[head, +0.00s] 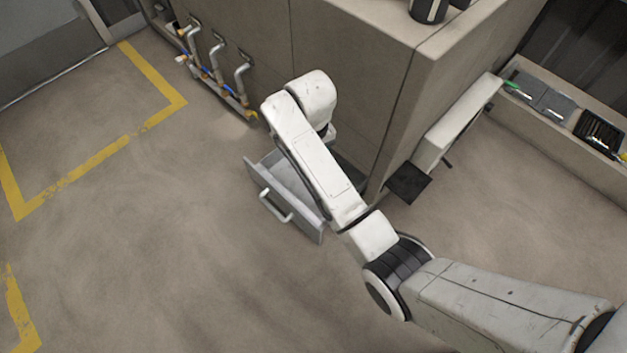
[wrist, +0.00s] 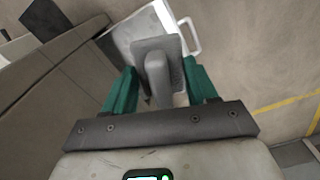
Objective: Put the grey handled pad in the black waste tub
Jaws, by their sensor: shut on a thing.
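The grey handled pad (wrist: 172,47) shows in the wrist view, with its grey handle between the teal fingers of my gripper (wrist: 160,88). My gripper is shut on it. The pad is above an open pale drawer (wrist: 124,35), which also shows in the head view (head: 270,206). I cannot tell whether the pad touches the drawer. In the head view my arm hides the pad and my gripper. A black square thing (head: 408,184) is right of the cabinet corner, also in the wrist view (wrist: 45,19). I cannot tell whether it is the waste tub.
The beige cabinet (head: 340,70) stands behind the drawer, with dark containers (head: 429,9) on top. Pipes (head: 218,62) run along its left side. A beige bench (head: 458,124) and tray (head: 570,135) are at right. The floor at left is clear, with yellow lines (head: 90,165).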

